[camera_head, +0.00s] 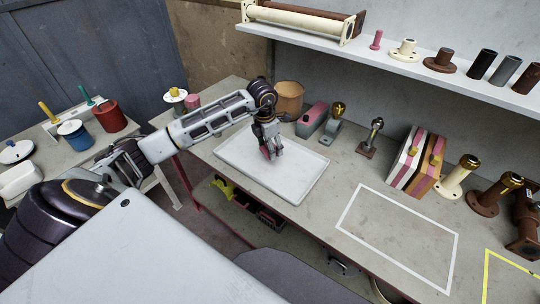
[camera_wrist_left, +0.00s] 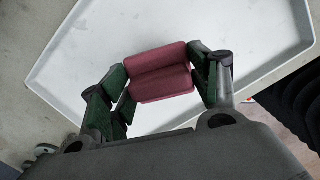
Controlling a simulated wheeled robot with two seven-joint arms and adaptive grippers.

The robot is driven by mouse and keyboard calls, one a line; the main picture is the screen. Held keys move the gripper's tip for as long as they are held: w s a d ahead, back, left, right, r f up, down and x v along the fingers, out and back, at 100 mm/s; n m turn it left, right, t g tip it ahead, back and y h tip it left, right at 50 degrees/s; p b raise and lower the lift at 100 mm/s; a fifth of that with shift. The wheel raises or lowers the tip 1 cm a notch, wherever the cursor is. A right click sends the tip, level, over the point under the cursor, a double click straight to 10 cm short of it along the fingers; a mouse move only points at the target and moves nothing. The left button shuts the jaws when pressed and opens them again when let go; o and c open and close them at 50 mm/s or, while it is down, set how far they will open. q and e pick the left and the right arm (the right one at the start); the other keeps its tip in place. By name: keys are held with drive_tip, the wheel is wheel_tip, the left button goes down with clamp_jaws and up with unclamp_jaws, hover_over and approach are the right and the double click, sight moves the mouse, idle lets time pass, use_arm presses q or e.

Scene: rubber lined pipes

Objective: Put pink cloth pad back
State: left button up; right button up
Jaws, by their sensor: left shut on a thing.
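My left gripper (camera_head: 271,152) is over the white tray (camera_head: 300,180) on the workbench, pointing down. It is shut on the pink cloth pad (camera_head: 265,153), which is mostly hidden by the fingers in the head view. In the left wrist view the dark pink pad (camera_wrist_left: 160,72) shows between the two green-lined fingers, with a crease along its length. The white tray (camera_wrist_left: 262,30) lies behind it. I cannot tell whether the pad touches the tray. My right gripper is not in view.
A brown pot (camera_head: 289,97), a pink-grey block (camera_head: 312,119) and brass-topped fittings stand behind the tray. Striped pads (camera_head: 416,160) and flanged pipes (camera_head: 455,180) stand to the right. A white-outlined area (camera_head: 398,238) of bench is clear. A shelf (camera_head: 400,65) with pipe parts overhangs the back.

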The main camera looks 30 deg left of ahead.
sight(270, 161)
use_arm(q)
drive_tip(key=shift+f, duration=0.65)
drive_tip(key=shift+f, duration=1.85)
drive_tip(key=shift+f, duration=0.15)
drive_tip(key=o, duration=1)
drive_tip(key=r, duration=0.4)
drive_tip(key=s+r, duration=0.1)
drive_tip(key=r, duration=0.7)
drive_tip(key=shift+s+a+r, duration=0.1)
drive_tip(key=shift+s+a, duration=0.05)
drive_tip(key=shift+a, duration=0.2)
